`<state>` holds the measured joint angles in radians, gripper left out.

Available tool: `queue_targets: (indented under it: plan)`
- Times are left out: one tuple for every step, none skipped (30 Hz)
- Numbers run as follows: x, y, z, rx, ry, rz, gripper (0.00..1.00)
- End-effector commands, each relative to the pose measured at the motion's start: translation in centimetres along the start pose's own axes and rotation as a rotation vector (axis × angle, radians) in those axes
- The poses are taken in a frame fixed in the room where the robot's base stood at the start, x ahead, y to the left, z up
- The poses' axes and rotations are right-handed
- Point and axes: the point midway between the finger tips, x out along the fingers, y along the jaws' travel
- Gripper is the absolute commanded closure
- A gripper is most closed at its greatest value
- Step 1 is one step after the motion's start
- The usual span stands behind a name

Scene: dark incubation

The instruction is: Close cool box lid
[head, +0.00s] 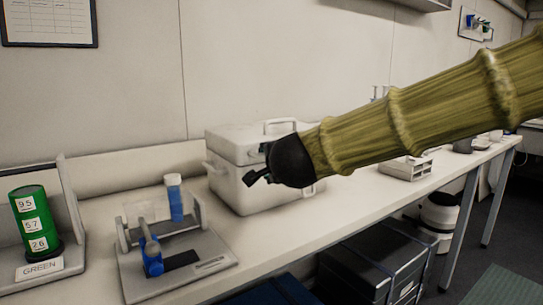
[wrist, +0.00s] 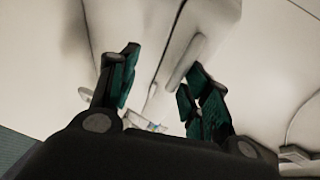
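The white cool box (head: 236,186) stands on the bench in the head view, right of the middle rack. Its lid (head: 232,143) lies level on the body, with a raised handle at the top; I cannot tell whether it is fully seated. My gripper (head: 256,178) is in front of the box's near side, and my arm hides the box's right part. In the wrist view my gripper's (wrist: 164,66) fingers stand apart, with a white ridged part of the box beyond and between them. No held thing shows, and contact cannot be told.
A green cylinder (head: 36,226) labelled GREEN stands at far left. A black crate (head: 375,265) is under the bench. A small rack (head: 407,168) stands farther right.

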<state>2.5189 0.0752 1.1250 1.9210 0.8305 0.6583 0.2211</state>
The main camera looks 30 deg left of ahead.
Motion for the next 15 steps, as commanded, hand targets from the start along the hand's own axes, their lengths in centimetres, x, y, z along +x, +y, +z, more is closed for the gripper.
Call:
queue_targets:
  plan:
    - [0.24,0.70,0.03,0.001,0.000,0.009,0.66]
    - [0.24,0.64,0.04,0.001,0.000,0.008,0.66]
    - [0.23,0.57,0.06,0.000,-0.001,0.007,0.66]
    - [0.22,0.52,0.08,0.000,-0.001,0.007,0.66]
    - [0.21,0.48,0.09,0.000,-0.001,0.006,0.66]
    - [0.20,0.42,0.10,0.000,-0.001,0.005,0.66]
    - [0.19,0.39,0.11,0.000,-0.001,0.005,0.66]
    - [0.18,0.35,0.12,-0.001,-0.002,0.004,0.66]
    - [0.16,0.31,0.13,-0.001,-0.002,0.004,0.66]
    - [0.15,0.28,0.12,-0.001,-0.002,0.004,0.66]
    - [0.14,0.25,0.12,-0.001,-0.002,0.003,0.66]
    - [0.13,0.22,0.11,-0.001,-0.001,0.003,0.66]
    - [0.12,0.20,0.10,-0.001,-0.001,0.003,0.66]
    - [0.11,0.18,0.09,-0.001,-0.001,0.002,0.66]
    - [0.09,0.16,0.07,-0.001,-0.001,0.002,0.66]
